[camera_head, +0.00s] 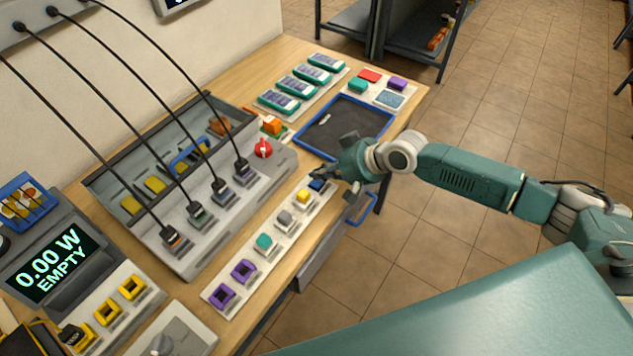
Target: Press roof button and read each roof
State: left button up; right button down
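I cannot make out anything plainly marked as a roof or a roof button. A display (50,264) reads "0.00 W EMPTY". My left gripper is out of view.
A grey console (190,262) with several black cables and a red knob (263,149) stands mid-table. A blue-rimmed dark tray (340,122) lies behind my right gripper. Teal-and-grey modules (297,86) and a plate with coloured blocks (397,83) lie at the back. Floor is clear at right.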

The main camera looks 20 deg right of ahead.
aim_at(320, 183)
jog(key=shift+f, duration=0.1)
jog(key=shift+f, duration=0.3)
jog(key=shift+f, duration=0.4)
dwell(0.7)
jog(key=shift+r, duration=0.15)
jog(key=shift+r+p, duration=0.55)
jog(key=shift+r, duration=0.1)
notch_tip(320, 183, up, 5)
jog(key=p, duration=0.5)
jog(key=shift+r, duration=0.1)
